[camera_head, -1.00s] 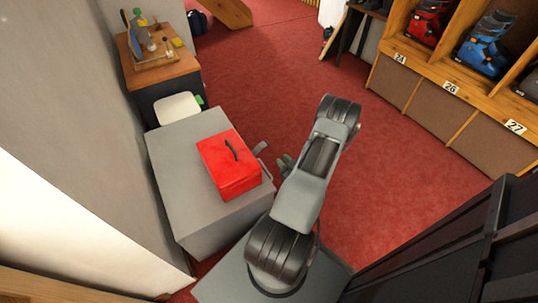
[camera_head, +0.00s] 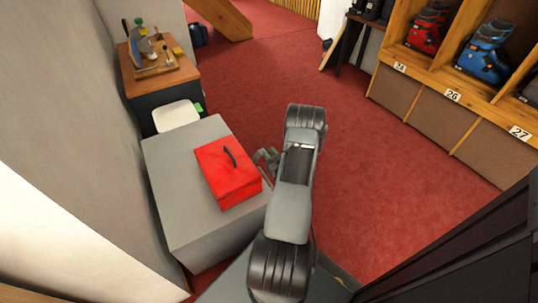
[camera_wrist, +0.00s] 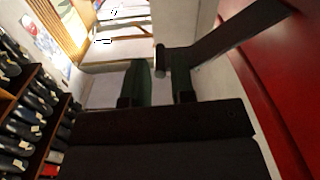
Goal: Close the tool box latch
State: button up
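The red tool box (camera_head: 222,183) stands on the grey bench with its lid down and a dark carry handle on top. In the wrist view its red side (camera_wrist: 290,75) fills the right edge. A dark bar with a rounded end (camera_wrist: 215,42), seemingly the latch lever, sticks out from the box side. My gripper (camera_head: 267,157) is close beside the box's right side. In the wrist view my gripper (camera_wrist: 161,80) is open, its two dark green fingers apart. The bar's rounded end appears in line with the gap between them; I cannot tell whether they touch.
The grey bench (camera_head: 175,215) has bare top around the box. Behind it are a white stool (camera_head: 176,115) and a small table (camera_head: 160,78) with tools. Shelves with ski boots (camera_head: 484,55) stand at the right. Red carpet is clear between.

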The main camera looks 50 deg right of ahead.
jog(key=shift+w+d, duration=0.15)
jog(key=shift+w, duration=0.35)
jog(key=shift+c, duration=0.2)
grip_shut()
